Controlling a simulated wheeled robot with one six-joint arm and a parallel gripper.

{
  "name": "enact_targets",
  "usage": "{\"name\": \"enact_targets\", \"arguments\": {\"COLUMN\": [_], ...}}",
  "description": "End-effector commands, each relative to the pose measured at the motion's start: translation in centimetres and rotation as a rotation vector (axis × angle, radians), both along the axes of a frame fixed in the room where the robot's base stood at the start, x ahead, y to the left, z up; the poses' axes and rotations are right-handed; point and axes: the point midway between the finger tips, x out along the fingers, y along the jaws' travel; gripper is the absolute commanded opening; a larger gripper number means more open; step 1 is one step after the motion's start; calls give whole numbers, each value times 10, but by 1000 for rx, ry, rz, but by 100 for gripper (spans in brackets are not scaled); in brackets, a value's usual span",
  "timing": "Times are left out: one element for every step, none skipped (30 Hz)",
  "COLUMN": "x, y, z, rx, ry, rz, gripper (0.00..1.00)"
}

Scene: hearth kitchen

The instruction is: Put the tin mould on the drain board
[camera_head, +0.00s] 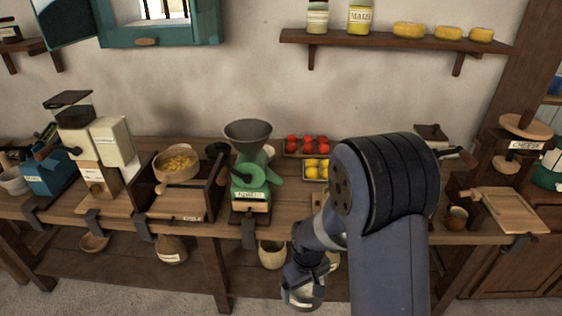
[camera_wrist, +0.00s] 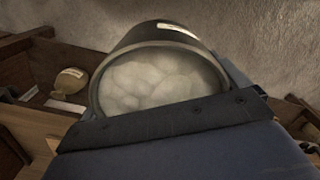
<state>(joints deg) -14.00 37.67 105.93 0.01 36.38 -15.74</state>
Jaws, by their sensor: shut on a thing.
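The tin mould (camera_wrist: 165,42), a dark round vessel full of pale lumpy stuff with a pale label on its side, fills the middle of the wrist view. My gripper (camera_wrist: 165,118) is shut on it at the near rim; the fingertips are not clearly seen. In the head view my gripper (camera_head: 303,290) hangs low in front of the bench, below its top. A pale patch shows at its end, too small to tell apart from the mould. A light wooden board (camera_head: 512,210), which looks like the drain board, lies at the bench's right end, well right of my gripper.
A small brown cup (camera_head: 456,218) stands just left of the board, and a wooden press (camera_head: 522,128) is behind it. A green mill (camera_head: 250,175) and trays of red and yellow fruit (camera_head: 305,146) are on the bench. My arm hides the bench's middle right.

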Motion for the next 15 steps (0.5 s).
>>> {"name": "enact_targets", "arguments": {"x": [6,9,14,17,21,25,29,32,37,40,42,46,48,49,50], "y": [-8,-12,-18,-23,-28,-35,-41,-46,-55,-61,-66,-73,-77,-81,-85], "z": [0,1,1,1,1,1,1,1,1,1,1,1,1,1,1], "rx": [1,1,1,1,1,0,0,1,0,1,0,0,0,1,1], "ry": [-1,-1,-3,-3,-3,-2,-1,-1,-2,-3,-2,-2,-2,-1,-1], "rz": [-44,-71,-108,-137,-168,-209,-244,-275,-322,-354,-386,-422,-444,-464,-485], "gripper": [50,50,50,50,50,50,50,50,50,50,50,50,50,50,50]}}
